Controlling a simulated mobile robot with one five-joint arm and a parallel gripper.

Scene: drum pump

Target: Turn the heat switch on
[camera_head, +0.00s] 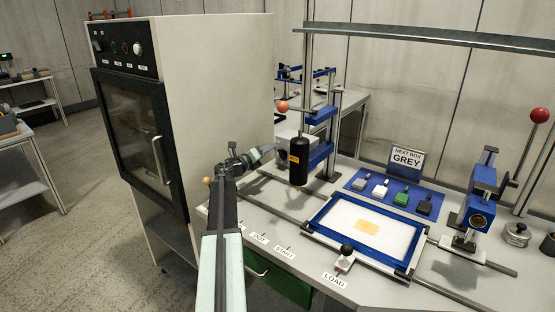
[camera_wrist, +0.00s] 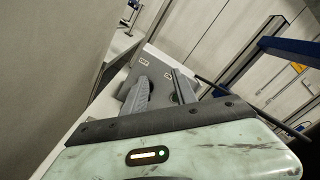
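No label reading "heat" can be made out, so I cannot tell which control is the heat switch. The tall beige oven cabinet (camera_head: 215,95) at left has a black control panel (camera_head: 124,48) with a black knob, small dark round parts and a white knob (camera_head: 138,49) above unreadable labels. My gripper (camera_head: 268,150) is to the right of the cabinet, above the bench, well apart from the panel. In the wrist view my gripper (camera_wrist: 160,77) has its fingers apart, with nothing between them. A grey box (camera_wrist: 157,64) with small labels lies beyond them; its controls are partly hidden.
A black cylinder (camera_head: 298,160) hangs on a blue-clamped post just right of my gripper. A blue-framed tray (camera_head: 318,222), a blue mat (camera_head: 357,183) with small blocks and a lever press (camera_head: 482,195) fill the bench. Open floor (camera_head: 75,190) lies left of the cabinet.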

